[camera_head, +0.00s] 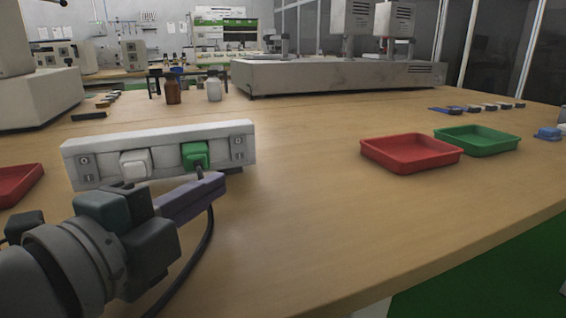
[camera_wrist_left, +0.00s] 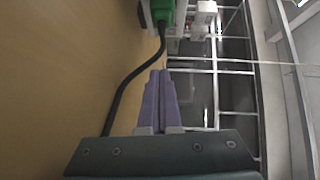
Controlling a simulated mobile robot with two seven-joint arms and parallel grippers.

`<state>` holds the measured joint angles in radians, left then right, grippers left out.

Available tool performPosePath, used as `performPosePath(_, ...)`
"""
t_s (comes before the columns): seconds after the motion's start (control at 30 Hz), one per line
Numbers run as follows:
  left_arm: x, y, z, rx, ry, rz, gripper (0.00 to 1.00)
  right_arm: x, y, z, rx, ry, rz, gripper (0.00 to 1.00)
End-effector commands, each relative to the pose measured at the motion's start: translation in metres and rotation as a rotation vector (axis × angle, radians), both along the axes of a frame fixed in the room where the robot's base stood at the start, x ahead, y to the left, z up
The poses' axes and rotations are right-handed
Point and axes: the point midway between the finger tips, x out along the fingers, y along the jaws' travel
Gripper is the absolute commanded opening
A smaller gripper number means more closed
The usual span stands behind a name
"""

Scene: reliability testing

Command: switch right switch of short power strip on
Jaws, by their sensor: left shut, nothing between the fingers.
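The short power strip (camera_head: 108,148) is a white bar standing on the table. It has a white plug (camera_head: 135,164) on the left, a green plug (camera_head: 195,155) beside it, and a small switch at each end. The right switch (camera_head: 237,146) sits at the right end, to the right of the green plug. My left gripper (camera_head: 220,180) is shut and empty, its purple fingers just in front of and below the strip's right end. In the left wrist view the closed fingers (camera_wrist_left: 159,75) point toward the green plug (camera_wrist_left: 162,10). My right gripper is not in view.
A black cable (camera_wrist_left: 122,88) runs from the green plug past my fingers. A red tray (camera_head: 412,153) and a green tray (camera_head: 477,140) lie to the right. Bottles (camera_head: 213,88) and a large grey machine (camera_head: 330,76) stand behind. The table between strip and trays is clear.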

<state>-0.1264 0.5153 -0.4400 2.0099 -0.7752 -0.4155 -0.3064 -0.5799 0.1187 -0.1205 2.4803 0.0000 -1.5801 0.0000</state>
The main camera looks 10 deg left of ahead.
Motion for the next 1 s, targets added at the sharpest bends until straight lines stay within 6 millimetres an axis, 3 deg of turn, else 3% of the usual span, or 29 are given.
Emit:
performPosePath(0.33, 0.065, -0.013, -0.006, 0.001, -0.004, 0.0, 0.0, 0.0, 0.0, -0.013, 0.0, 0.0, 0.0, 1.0)
performPosePath(0.5, 0.085, 0.003, -0.01, 0.003, -0.001, 0.001, 0.0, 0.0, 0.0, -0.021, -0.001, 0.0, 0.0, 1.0)
performPosePath(1.0, 0.095, 0.01, -0.011, 0.0, 0.001, 0.0, 0.0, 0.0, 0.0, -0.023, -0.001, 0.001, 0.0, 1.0)
